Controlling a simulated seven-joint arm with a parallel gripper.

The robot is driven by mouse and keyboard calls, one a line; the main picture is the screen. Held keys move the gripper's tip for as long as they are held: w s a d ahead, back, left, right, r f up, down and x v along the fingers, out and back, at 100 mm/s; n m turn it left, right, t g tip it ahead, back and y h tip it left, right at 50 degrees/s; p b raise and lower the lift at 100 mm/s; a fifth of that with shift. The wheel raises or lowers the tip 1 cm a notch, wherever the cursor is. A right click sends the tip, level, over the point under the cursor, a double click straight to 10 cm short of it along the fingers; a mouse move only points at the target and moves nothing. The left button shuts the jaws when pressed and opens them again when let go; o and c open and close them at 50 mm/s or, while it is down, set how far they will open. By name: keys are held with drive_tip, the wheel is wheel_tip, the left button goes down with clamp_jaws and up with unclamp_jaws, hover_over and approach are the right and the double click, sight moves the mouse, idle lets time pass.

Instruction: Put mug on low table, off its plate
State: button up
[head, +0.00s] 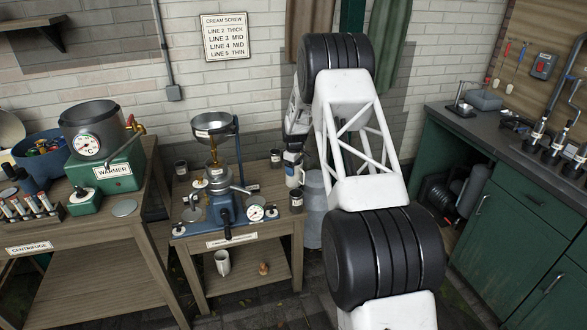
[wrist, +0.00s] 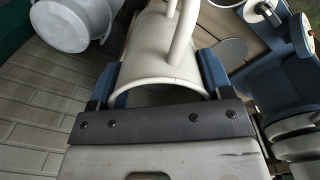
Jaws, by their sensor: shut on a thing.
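My gripper (head: 291,162) is shut on a cream mug (wrist: 155,50), with one blue finger pad on each side of its wall. In the wrist view the mug's open rim faces the gripper and its handle stands up at the top; the gripper (wrist: 160,88) fills the lower part. In the head view the held mug (head: 294,177) hangs by the right end of the wooden table (head: 240,237) that bears the blue separator. I cannot tell whether it touches anything. A round pale plate (wrist: 232,50) lies right of the mug in the wrist view.
The blue separator (head: 226,208) with its funnel crowds the tabletop, with small dark jars (head: 296,201) near the edge. Another pale mug (head: 222,262) stands on the lower shelf. A grey metal churn (head: 312,210) stands right of the table. Green cabinets (head: 500,230) are at right.

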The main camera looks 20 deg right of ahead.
drive_tip(key=shift+r, duration=0.1)
idle(0.3)
drive_tip(key=shift+w+a+r+m+g, duration=0.1)
drive_tip(key=shift+w+a+r+m, duration=0.25)
drive_tip(key=shift+w+r+m, duration=0.25)
drive_tip(key=shift+w+a+r+m+g, duration=0.1)
drive_tip(key=shift+w+a+r+m, duration=0.25)
drive_tip(key=shift+w+m, duration=0.35)
drive_tip(key=shift+w+a+r+m+g, duration=0.1)
drive_tip(key=shift+w+a+r+m, duration=0.2)
drive_tip(key=shift+w+r+m, duration=0.35)
drive_tip(key=shift+s+f, duration=0.15)
drive_tip(key=shift+f, duration=3.1)
drive_tip(key=shift+f, duration=0.1)
drive_tip(key=shift+f, duration=1.8)
drive_tip(key=shift+f, duration=0.15)
drive_tip(key=o, duration=1.2)
